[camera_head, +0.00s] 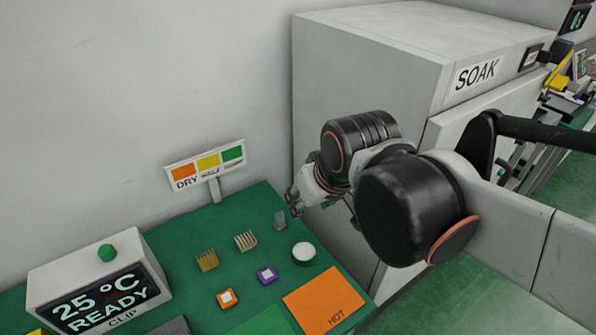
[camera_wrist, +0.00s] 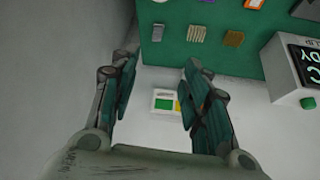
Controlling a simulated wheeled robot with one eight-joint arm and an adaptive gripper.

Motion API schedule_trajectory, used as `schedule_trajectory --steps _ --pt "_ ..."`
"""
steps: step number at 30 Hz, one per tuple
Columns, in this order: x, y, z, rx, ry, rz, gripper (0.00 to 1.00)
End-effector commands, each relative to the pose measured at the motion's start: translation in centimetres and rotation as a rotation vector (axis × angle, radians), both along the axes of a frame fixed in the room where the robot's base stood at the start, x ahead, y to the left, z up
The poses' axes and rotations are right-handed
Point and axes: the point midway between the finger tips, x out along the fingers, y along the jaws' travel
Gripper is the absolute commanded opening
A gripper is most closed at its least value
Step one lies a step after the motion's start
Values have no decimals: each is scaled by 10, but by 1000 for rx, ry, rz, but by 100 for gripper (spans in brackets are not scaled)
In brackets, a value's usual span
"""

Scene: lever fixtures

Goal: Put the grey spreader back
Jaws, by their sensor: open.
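A small grey piece, likely the grey spreader (camera_head: 280,220), lies on the green bench top (camera_head: 180,240) near its back right edge. In the wrist view the grey piece (camera_wrist: 157,33) is at the top, beyond the fingertips. My gripper (camera_head: 294,207) is at the bench's back right edge, close beside the grey piece in the head view. In the wrist view the fingers (camera_wrist: 160,70) are spread apart with nothing between them. The gap between gripper and bench is hard to judge.
Two combs (camera_head: 245,240), (camera_head: 207,260), a white round piece (camera_head: 303,252), orange (camera_head: 227,299) and purple (camera_head: 267,275) blocks, and an orange HOT mat (camera_head: 325,300) share the bench. A DRY sign (camera_head: 206,165) stands behind. A SOAK cabinet (camera_head: 370,75) and CLIP box (camera_head: 70,265) flank it.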

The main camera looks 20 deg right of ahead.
Motion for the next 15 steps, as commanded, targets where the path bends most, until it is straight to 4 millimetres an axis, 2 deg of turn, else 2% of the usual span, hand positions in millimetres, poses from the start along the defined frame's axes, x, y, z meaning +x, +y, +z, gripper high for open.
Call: schedule_trajectory --steps 1,6,15 --pt "-9 0 -2 3 -19 -5 43" --pt "-25 0 -4 11 -69 -18 43" --pt "-31 0 -5 15 -90 -23 43"
